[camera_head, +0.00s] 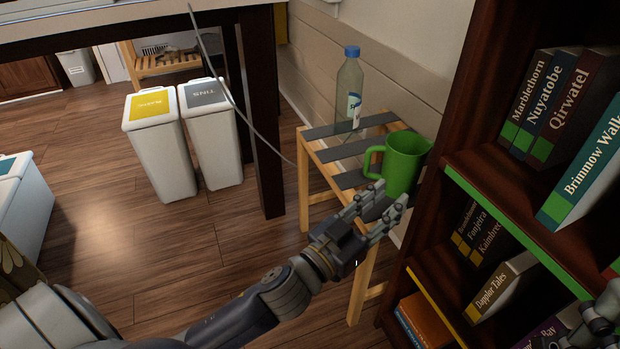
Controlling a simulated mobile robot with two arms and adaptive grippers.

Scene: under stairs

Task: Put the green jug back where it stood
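The green jug (406,163) stands upright at the near right end of a small slatted table (325,156), beside the bookshelf. Its handle points left. My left gripper (391,196) is just in front of the jug's base, its fingers spread with a gap between them and nothing held. I cannot tell whether a fingertip touches the jug. My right gripper (597,318) shows only in part at the lower right edge, in front of the bookshelf; its fingers are not clear.
A clear bottle with a blue cap (349,90) stands at the table's far end. A dark bookshelf (452,125) with several books rises close on the right. White bins with yellow (159,145) and grey (212,134) lids stand left. Wooden floor lies open between.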

